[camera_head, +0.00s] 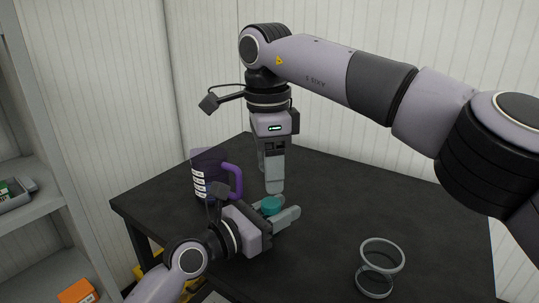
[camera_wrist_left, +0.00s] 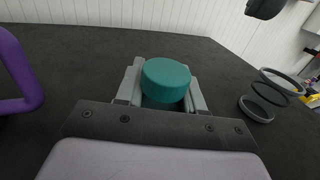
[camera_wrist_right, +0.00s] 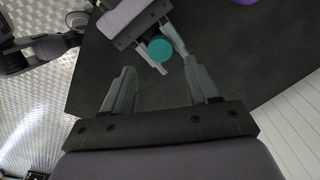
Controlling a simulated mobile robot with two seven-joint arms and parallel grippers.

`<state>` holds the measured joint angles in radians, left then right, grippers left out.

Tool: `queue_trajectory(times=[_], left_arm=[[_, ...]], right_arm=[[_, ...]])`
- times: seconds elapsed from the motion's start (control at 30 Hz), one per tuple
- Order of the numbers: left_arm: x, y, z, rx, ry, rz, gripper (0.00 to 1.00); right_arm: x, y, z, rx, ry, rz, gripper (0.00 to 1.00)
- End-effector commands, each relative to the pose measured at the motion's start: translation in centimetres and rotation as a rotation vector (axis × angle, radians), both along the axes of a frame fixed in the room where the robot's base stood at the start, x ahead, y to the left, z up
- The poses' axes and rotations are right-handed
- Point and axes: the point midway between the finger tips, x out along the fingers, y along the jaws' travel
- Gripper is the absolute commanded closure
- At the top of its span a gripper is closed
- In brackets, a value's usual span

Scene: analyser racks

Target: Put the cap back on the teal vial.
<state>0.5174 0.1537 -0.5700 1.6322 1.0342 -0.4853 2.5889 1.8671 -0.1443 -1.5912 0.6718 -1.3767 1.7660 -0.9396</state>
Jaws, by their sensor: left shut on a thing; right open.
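The teal vial (camera_wrist_left: 166,101) stands upright between the fingers of my left gripper (camera_head: 282,212), which is shut on it. A wide, round teal cap (camera_head: 270,205) shows on top of it, and in the left wrist view (camera_wrist_left: 167,75) it sits above a darker part below. I cannot tell how firmly it is seated. The fingers hide most of the vial's body. My right gripper (camera_head: 274,189) points down just above the cap, open and empty. In the right wrist view the teal cap (camera_wrist_right: 160,49) lies beyond its open fingertips, apart from them.
A dark purple jug (camera_head: 206,165) with a purple handle and white labels stands behind my left gripper. A clear cylinder with grey rings (camera_head: 382,246) stands at the right front of the black table (camera_head: 350,190). The table's middle right is clear. A grey shelf (camera_head: 30,215) is at the left.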

Motion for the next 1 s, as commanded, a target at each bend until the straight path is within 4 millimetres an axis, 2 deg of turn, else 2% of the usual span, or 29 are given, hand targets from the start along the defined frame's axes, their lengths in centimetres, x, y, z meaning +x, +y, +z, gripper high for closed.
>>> queue_trajectory(times=[0.1,0.33,0.5,0.77,0.93,1.0], left_arm=[[0.0,0.0,0.0,-0.001,-0.001,0.0,1.0],[0.0,0.0,0.0,-0.001,-0.001,0.0,1.0],[0.0,0.0,0.0,-0.001,-0.001,0.0,1.0],[0.0,0.0,0.0,-0.001,-0.001,0.0,1.0],[0.0,0.0,0.0,-0.001,-0.001,0.0,1.0],[0.0,0.0,0.0,-0.001,-0.001,0.0,1.0]], right_arm=[[0.0,-0.1,-2.1,-0.001,0.003,0.001,0.41],[0.1,-0.2,-4.9,0.001,0.002,0.0,0.41],[0.1,-0.2,-5.7,0.001,0.001,0.0,0.41],[0.1,-0.2,-5.7,0.001,0.0,0.0,0.41],[0.1,-0.2,-5.7,0.001,0.001,0.0,0.96],[0.1,-0.2,-5.7,0.001,0.001,0.0,0.99]])
